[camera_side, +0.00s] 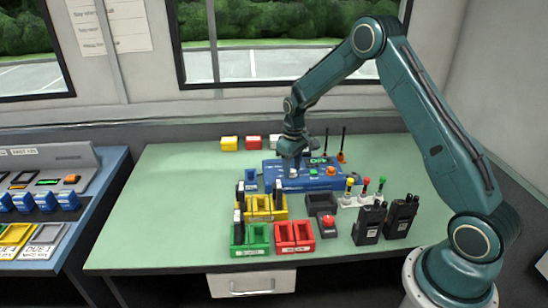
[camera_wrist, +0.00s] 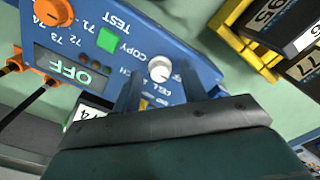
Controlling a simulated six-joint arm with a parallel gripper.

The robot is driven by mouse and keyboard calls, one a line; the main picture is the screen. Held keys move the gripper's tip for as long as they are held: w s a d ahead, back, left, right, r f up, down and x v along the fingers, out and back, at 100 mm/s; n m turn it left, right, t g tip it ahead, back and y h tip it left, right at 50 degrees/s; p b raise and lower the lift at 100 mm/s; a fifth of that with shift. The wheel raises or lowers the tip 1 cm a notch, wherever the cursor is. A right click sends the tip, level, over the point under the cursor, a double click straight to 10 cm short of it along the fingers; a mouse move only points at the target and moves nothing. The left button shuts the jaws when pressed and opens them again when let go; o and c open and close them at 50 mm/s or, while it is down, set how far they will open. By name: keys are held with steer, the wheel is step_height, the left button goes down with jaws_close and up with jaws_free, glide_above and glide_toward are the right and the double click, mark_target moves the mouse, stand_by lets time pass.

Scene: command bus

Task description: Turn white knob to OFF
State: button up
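The blue control box (camera_side: 325,181) sits on the green table, below my gripper (camera_side: 295,165). In the wrist view the blue box (camera_wrist: 205,72) shows upside down, with the white knob (camera_wrist: 160,70) near the label CELL. My gripper (camera_wrist: 159,76) is open. Its two dark fingers stand on either side of the white knob, with visible gaps; I cannot tell whether they touch it. The display (camera_wrist: 72,70) reads OFF. The knob's pointer setting is too small to read. In the side view the white knob is not clearly visible near my fingers.
An orange knob (camera_wrist: 52,10) and a green button (camera_wrist: 108,40) are on the same box. A yellow tray (camera_side: 268,212) stands in front of it, a stand of coloured lights (camera_side: 352,199) and black radios (camera_side: 368,225) to the right. The table's left side is clear.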

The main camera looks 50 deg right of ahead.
mark_target(292, 170)
step_height(292, 170, up, 14)
stand_by(0.9)
steer(key=shift+f, duration=0.1)
